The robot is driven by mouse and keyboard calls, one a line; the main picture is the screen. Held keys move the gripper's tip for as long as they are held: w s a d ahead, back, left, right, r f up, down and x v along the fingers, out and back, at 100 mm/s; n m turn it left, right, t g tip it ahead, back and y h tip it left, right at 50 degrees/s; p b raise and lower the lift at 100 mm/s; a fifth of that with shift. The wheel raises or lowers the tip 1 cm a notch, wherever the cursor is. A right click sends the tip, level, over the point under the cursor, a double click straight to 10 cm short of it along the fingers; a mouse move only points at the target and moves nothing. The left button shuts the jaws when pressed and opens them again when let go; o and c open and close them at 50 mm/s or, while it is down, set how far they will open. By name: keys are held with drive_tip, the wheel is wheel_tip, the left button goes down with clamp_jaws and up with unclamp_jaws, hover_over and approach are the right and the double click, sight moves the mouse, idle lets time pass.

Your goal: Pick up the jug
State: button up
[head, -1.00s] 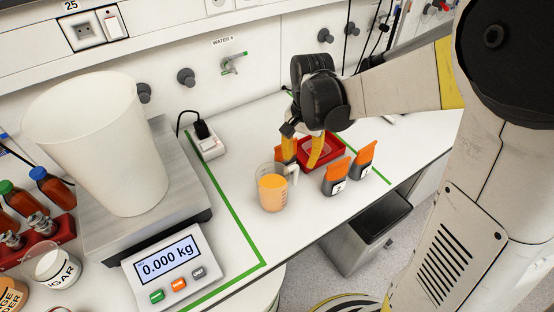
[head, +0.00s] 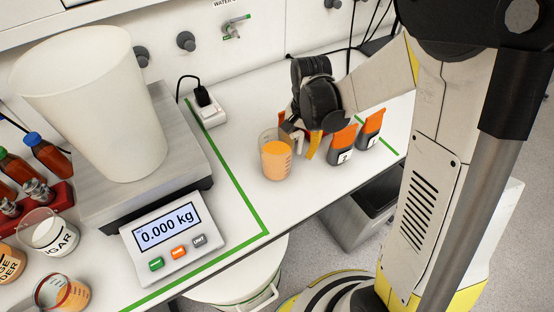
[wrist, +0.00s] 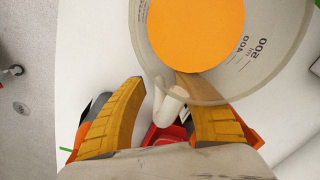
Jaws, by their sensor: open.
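The jug (head: 276,160) is a clear measuring jug with orange juice in it, upright on the white bench. In the wrist view the jug (wrist: 215,80) is seen from above at the top right, with graduation marks on its wall. Its pale handle (wrist: 172,103) lies between the two yellow fingers of my gripper (wrist: 163,92). The fingers are apart, one on each side of the handle, and I cannot tell whether either touches it. In the head view my gripper (head: 304,143) is at the jug's right side and partly hides the handle.
Two dark containers with orange tops (head: 341,146) stand just right of my gripper. A red tray (wrist: 165,134) is behind it. A scale (head: 168,240) bearing a large white bucket (head: 95,105) stands at left.

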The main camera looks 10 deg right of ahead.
sight(302, 131)
clamp_jaws()
drive_tip(key=shift+r, duration=0.15)
drive_tip(key=shift+r, duration=0.25)
wheel_tip(302, 131, up, 4)
drive_tip(key=shift+f+p, duration=0.15)
drive_tip(key=shift+p, duration=0.9)
drive_tip(key=s+d+r+p, duration=0.1)
drive_tip(key=s+d+r, duration=0.1)
drive_tip(key=s, duration=0.3)
drive_tip(key=s+d+r+p, duration=0.2)
drive_tip(key=s+r, duration=0.2)
drive_tip(key=s, duration=0.1)
drive_tip(key=shift+s+d+r, duration=0.3)
drive_tip(key=shift+d, duration=0.1)
